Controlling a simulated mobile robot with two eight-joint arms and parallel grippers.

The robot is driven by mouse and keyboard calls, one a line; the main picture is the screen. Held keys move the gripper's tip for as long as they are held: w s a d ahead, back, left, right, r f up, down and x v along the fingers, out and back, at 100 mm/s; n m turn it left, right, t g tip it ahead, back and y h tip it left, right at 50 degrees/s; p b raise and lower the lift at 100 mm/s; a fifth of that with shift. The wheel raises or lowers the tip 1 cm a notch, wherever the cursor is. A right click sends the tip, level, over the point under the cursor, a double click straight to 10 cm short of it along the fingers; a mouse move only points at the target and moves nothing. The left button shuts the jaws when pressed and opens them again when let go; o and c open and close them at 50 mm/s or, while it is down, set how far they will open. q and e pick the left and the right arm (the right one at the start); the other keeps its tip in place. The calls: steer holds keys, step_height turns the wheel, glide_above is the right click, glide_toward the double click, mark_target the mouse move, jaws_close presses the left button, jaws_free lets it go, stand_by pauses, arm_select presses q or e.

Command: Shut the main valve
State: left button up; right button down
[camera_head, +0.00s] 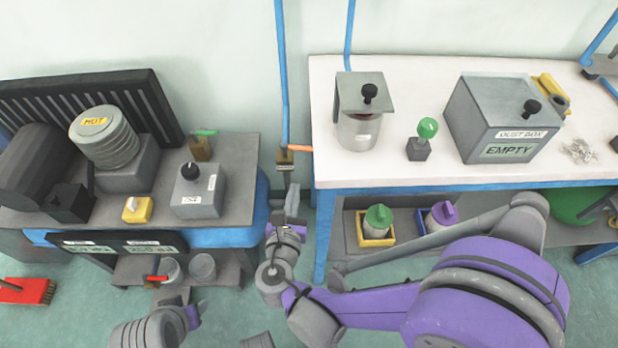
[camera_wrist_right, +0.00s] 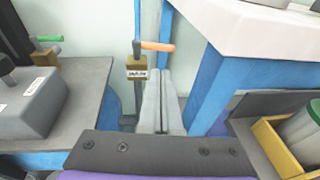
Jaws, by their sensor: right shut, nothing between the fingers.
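A valve with a brass-coloured body (camera_head: 284,158) and an orange lever (camera_head: 300,148) sits on a vertical blue pipe between the two tables. The lever points right, crosswise to the pipe. In the right wrist view the valve body (camera_wrist_right: 136,73) bears a label too small to read, and the orange lever (camera_wrist_right: 158,46) is just above and beyond my fingertips. My right gripper (camera_head: 293,190) is shut and empty, below the valve and apart from it; its fingers (camera_wrist_right: 168,85) point towards the wall. My left gripper (camera_head: 183,296) is low at the left; its fingers are unclear.
A green-handled valve (camera_head: 202,146) stands behind the left table. The white table (camera_head: 400,172) edge and its blue leg (camera_head: 325,235) are close right of my right gripper. A grey box (camera_head: 198,192) sits on the left table. The gap between the tables is narrow.

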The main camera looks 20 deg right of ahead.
mark_target(305, 148)
steer(key=b+x, duration=0.1)
steer(key=x, duration=1.2)
steer(key=shift+b, duration=0.3)
steer(key=shift+w+d, duration=0.55)
steer(key=shift+s, duration=0.1)
steer(key=shift+r, duration=0.1)
